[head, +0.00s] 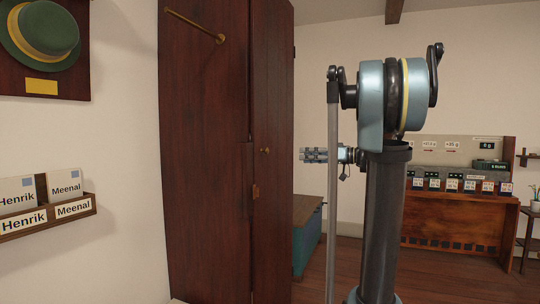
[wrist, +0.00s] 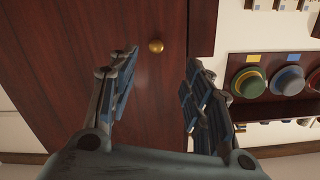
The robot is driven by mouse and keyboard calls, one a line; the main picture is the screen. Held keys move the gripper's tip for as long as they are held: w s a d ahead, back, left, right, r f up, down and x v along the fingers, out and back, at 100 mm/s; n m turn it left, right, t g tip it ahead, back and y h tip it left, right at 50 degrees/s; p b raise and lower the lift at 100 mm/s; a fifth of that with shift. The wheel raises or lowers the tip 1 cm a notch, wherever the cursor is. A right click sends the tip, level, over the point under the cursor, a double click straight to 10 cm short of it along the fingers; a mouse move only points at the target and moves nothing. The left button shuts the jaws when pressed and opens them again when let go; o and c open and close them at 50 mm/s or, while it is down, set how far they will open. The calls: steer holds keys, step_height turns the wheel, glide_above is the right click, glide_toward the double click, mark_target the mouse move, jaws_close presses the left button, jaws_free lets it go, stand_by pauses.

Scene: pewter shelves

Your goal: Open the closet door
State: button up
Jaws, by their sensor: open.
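The tall dark red-brown closet (head: 205,130) stands left of centre in the head view. A small round brass knob (head: 265,150) sits on its narrower face (head: 272,90), which I take for the door; no gap shows at its edge. My gripper (head: 303,155) is to the right of the knob, held level and pointing left. In the wrist view the knob (wrist: 155,46) shows beyond and between the spread fingers of my gripper (wrist: 163,62), nearer the left finger. My gripper is open and empty, apart from the knob.
A brass bar (head: 195,25) juts from the closet's wide face. A teal chest with a wooden lid (head: 308,222) stands behind the closet. A wooden counter (head: 455,225) is at the back right. Hats (wrist: 249,83) hang beside the closet. Bare floor shows (head: 345,275) between.

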steer(key=w+r, duration=0.1)
glide_toward(268, 151)
steer(key=x, duration=0.9)
steer(key=shift+w+a, duration=0.1)
steer(key=shift+w, duration=0.15)
jaws_close()
